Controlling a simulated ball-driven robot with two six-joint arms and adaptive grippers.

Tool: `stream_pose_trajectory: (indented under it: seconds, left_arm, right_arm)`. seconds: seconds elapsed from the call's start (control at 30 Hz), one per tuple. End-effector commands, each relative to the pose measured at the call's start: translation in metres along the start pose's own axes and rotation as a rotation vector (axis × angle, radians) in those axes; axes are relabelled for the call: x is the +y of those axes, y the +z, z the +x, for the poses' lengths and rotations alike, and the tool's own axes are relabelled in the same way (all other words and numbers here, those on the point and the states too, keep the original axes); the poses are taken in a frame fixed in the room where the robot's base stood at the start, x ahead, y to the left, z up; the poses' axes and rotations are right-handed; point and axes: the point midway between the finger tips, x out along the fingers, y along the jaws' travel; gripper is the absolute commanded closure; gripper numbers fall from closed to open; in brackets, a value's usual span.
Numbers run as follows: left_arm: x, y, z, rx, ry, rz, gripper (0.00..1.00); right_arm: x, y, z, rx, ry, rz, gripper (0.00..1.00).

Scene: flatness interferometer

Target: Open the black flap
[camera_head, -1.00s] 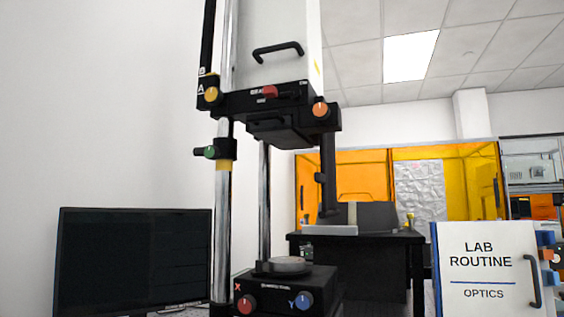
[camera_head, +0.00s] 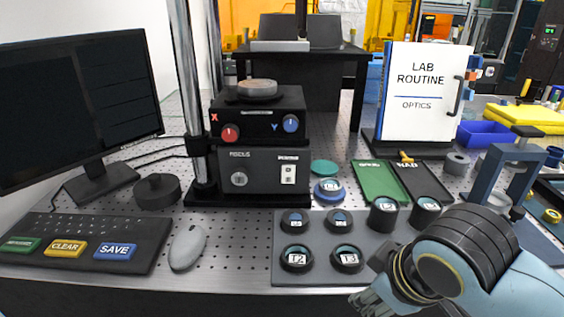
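I cannot pick out the black flap in the present view; the upper part of the interferometer is above the picture. The interferometer's lower part shows: a black stage block (camera_head: 258,122) with red and blue knobs and a round grey piece (camera_head: 257,88) on top. Below it is a dark base box (camera_head: 262,172) with a dial and a white switch. My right gripper (camera_head: 368,303) is low at the right, in front of the lens mat, far from the interferometer. Its fingers are partly cut off by the picture's bottom edge, so their opening is unclear. My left gripper is out of view.
A monitor (camera_head: 75,105), keyboard (camera_head: 85,243) and mouse (camera_head: 187,247) are at the left. A grey mat (camera_head: 319,252) holds several black-ringed lenses. Green (camera_head: 379,182) and black trays lie behind it, before the Lab Routine board (camera_head: 425,118). A blue clamp frame (camera_head: 500,165) stands at the right.

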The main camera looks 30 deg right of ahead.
Motion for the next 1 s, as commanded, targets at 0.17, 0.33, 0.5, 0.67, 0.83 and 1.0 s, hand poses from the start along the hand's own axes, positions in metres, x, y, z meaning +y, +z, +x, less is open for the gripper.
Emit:
stream_pose_trajectory:
  seconds: [0.17, 0.33, 0.5, 0.67, 0.83, 1.0]
  left_arm:
    - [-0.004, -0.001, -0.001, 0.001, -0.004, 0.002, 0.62]
    - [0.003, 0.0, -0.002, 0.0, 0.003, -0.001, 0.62]
    - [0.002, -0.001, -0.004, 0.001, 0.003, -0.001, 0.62]
    - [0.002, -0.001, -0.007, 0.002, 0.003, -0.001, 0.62]
    - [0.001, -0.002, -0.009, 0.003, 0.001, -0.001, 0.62]
    - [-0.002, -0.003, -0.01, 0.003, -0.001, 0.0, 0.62]
  right_arm:
    - [0.029, -0.042, -0.002, 0.098, 0.14, -0.196, 0.63]
    - [0.062, -0.09, -0.013, 0.17, 0.33, -0.434, 0.63]
    - [0.106, -0.16, -0.048, 0.193, 0.653, -0.795, 0.63]
    - [0.15, -0.251, -0.126, -0.002, 1.16, -1.301, 0.63]
    - [0.163, -0.316, -0.205, -0.419, 1.562, -1.679, 0.63]
    - [0.161, -0.344, -0.243, -0.713, 1.722, -1.831, 0.63]
